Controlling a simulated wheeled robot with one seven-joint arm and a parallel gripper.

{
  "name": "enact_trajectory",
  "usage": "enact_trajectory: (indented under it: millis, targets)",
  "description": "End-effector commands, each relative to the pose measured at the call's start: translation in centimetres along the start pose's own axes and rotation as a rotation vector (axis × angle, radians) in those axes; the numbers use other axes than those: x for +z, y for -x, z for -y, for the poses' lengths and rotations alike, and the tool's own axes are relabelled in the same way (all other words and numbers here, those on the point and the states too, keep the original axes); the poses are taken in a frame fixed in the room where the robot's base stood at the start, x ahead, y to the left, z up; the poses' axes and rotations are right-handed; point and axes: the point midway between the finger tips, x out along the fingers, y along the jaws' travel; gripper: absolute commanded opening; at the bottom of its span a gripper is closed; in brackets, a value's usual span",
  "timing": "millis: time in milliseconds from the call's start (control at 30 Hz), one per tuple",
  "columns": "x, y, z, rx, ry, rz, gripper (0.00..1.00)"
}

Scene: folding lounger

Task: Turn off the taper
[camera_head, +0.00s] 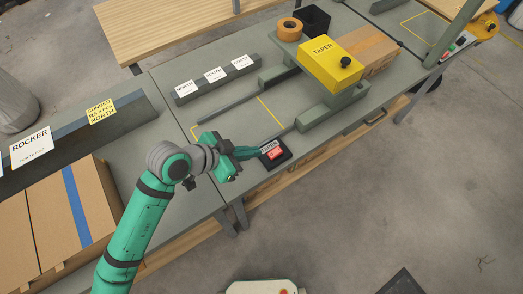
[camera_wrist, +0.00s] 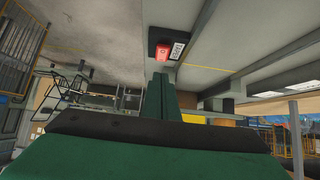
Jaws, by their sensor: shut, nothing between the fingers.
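The taper (camera_head: 328,62) is a yellow box-shaped machine labelled TAPER, with a black knob, on the grey bench at upper right. Its switch box (camera_head: 275,154) is black with a red, lit-looking rocker and a TAPER label, near the bench's front edge. The switch box also shows in the wrist view (camera_wrist: 166,48), at top centre. My gripper (camera_head: 262,153) is shut and empty, its fingertips close to the switch's left side. In the wrist view my gripper (camera_wrist: 160,78) points at the switch from below. I cannot tell whether it touches.
A cardboard box (camera_head: 365,50) sits beside the taper. A tape roll (camera_head: 289,29) lies behind it. Large cartons (camera_head: 60,225) are at left. The floor at front right is mostly clear.

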Motion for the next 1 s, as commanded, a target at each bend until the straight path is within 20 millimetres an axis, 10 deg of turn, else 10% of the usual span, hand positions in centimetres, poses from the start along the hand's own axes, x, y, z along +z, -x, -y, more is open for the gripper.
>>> enact_trajectory:
  millis: [367, 1000]
  targets:
    - [0.8, 5.5, 0.1, -0.004, 0.002, 0.002, 0.0]
    - [0.7, 5.9, 0.0, -0.001, 0.001, 0.0, 0.0]
